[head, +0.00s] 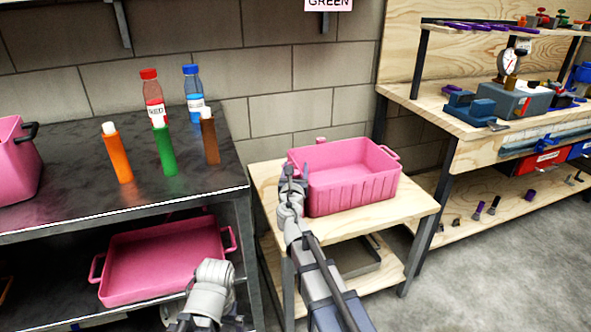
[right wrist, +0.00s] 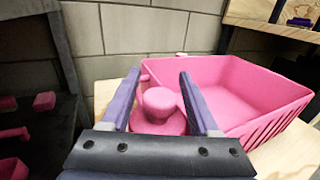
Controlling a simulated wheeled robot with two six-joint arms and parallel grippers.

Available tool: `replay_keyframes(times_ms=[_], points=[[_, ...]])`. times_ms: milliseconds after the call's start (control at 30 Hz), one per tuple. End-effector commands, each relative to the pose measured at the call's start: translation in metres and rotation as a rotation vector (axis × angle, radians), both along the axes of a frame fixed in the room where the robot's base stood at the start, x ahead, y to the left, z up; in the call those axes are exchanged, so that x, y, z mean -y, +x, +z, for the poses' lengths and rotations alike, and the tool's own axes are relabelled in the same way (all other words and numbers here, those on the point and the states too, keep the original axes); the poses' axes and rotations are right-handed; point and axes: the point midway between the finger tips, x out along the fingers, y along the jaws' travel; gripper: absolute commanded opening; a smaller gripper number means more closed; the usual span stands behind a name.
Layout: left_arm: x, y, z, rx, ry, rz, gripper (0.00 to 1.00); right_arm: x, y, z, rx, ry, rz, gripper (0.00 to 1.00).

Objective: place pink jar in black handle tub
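The tub with the black handle (head: 18,165) is pink and stands on the dark table at the left edge of the head view, partly cut off. In the right wrist view a pink jar (right wrist: 159,119) with a round knob top shows between the fingers of my right gripper (right wrist: 160,88). The fingers are spread on either side of it, and I see no clear grip. In the head view my right gripper (head: 291,180) is at the left end of another pink tub, and the jar is hidden.
The other pink tub (head: 345,190) stands on a small wooden table (head: 395,220). Orange (head: 118,155), green (head: 165,150), brown, red and blue-capped containers stand on the dark table (head: 80,215). A pink tray (head: 160,262) lies on its lower shelf. A workbench is at right.

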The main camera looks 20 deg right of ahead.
Motion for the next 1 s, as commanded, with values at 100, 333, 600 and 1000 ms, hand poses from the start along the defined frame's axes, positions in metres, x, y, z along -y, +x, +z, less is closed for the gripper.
replay_keyframes(times_ms=[100,333,600,1000], points=[[0.0,0.0,0.0,0.0,0.0,0.0,1.0,0.0,0.0,0.0,0.0,0.0,0.0,0.67],[0.0,0.0,0.003,0.0,0.0,0.0,1.0,0.0,0.0,0.003,0.0,0.0,0.0,0.67],[0.0,0.0,0.003,0.0,0.0,0.001,1.0,-0.015,-0.046,0.003,0.0,0.0,0.003,0.67],[0.0,0.0,0.003,0.0,0.0,0.001,1.0,-0.036,-0.106,0.003,0.0,0.0,0.001,0.67]])
